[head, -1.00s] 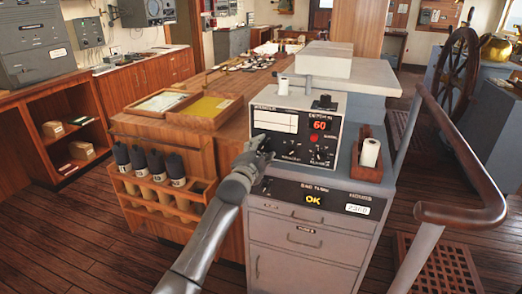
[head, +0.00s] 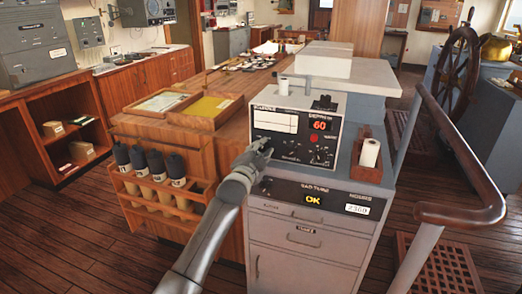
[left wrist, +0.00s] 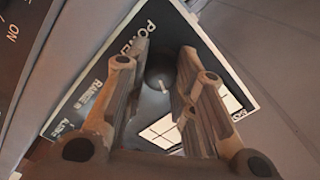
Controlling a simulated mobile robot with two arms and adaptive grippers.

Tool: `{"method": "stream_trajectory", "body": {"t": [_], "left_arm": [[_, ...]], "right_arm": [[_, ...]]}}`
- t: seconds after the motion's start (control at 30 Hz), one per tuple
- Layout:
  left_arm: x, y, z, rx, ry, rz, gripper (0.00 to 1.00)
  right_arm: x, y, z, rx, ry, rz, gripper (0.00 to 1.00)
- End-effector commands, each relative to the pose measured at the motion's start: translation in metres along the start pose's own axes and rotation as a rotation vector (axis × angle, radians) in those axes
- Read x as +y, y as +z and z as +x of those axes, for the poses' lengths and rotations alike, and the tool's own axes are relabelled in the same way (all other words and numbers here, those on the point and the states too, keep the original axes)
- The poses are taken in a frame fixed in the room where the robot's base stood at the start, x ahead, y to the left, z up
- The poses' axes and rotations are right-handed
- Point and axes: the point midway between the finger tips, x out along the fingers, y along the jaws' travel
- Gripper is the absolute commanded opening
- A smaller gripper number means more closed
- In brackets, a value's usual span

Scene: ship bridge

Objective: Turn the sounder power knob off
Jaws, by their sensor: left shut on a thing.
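The sounder (head: 291,118) is a grey box with a pale chart window and a red DEPTH display (head: 320,125) reading 60. My left gripper (head: 264,148) is at the lower left of its panel and hides the power knob in the head view. In the left wrist view, the dark round power knob (left wrist: 161,66) with a white pointer mark sits beside the POWER lettering. My left gripper (left wrist: 161,50) has its fingers on either side of this knob and is shut on it. The right gripper is not in view.
Below the sounder is a grey drawer cabinet (head: 305,256) with a lit OK display (head: 313,199). A wooden rack (head: 165,192) of dark-capped cylinders stands left of my arm. A handrail (head: 462,213) is at the right.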

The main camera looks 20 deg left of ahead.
Motion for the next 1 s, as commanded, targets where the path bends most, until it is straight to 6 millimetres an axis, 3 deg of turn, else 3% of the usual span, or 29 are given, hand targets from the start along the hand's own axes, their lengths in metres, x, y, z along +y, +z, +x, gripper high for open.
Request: {"method": "stream_trajectory", "body": {"t": [1.0], "left_arm": [[0.001,0.0,0.0,-0.003,0.002,-0.839,0.01]], "right_arm": [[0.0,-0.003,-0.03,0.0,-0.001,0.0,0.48]]}}
